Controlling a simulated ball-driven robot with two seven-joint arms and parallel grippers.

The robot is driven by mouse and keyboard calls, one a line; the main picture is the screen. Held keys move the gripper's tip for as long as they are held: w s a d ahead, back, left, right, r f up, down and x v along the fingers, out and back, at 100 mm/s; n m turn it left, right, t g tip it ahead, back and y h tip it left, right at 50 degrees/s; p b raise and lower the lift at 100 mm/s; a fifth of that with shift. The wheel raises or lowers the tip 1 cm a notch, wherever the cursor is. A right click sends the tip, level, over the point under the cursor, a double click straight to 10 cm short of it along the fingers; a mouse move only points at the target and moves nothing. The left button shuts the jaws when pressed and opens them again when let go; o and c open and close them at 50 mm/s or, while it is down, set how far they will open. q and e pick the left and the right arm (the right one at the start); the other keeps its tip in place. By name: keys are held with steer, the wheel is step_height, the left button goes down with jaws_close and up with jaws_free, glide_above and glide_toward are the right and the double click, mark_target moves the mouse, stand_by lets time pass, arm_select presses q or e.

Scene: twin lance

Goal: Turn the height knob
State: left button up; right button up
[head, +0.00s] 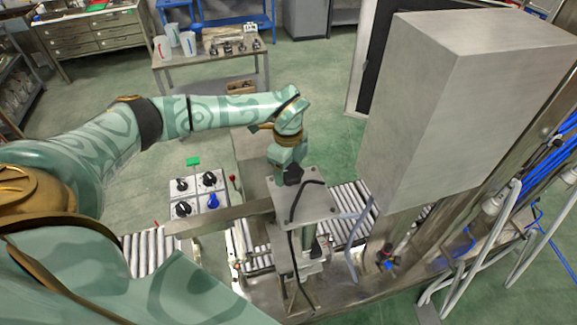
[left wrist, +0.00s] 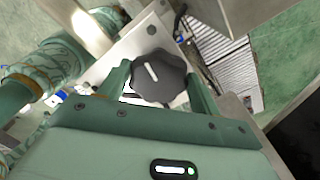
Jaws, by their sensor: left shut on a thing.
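The height knob (left wrist: 168,84) is a black, lobed knob with a white pointer line, seen from above in the left wrist view. It sits on a grey metal plate, and a dark bit of it shows under my gripper in the head view (head: 293,174). My left gripper (left wrist: 156,74) has one finger on each side of the knob and is shut on it. In the head view my left gripper (head: 290,168) points down at the top plate (head: 312,204) of the machine's post. My right gripper is in neither view.
A large grey metal box (head: 440,110) stands right of the post. A roller conveyor (head: 345,205) runs beneath it. A control panel (head: 200,193) with several black knobs and a blue one is left of the post. A bench (head: 205,58) stands behind on green floor.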

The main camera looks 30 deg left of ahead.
arm_select(q)
steer(key=n, duration=0.3)
steer(key=shift+r+n, duration=0.15)
steer(key=shift+n, duration=0.25)
steer(key=n, duration=0.3)
steer(key=shift+n, duration=0.3)
steer(key=n, duration=0.3)
steer(key=shift+s+d+n, duration=0.1)
steer(key=shift+s+n, duration=0.05)
steer(key=shift+n, duration=0.15)
steer(key=shift+d+n, duration=0.1)
steer(key=shift+n, duration=1.5)
steer(key=o, duration=1)
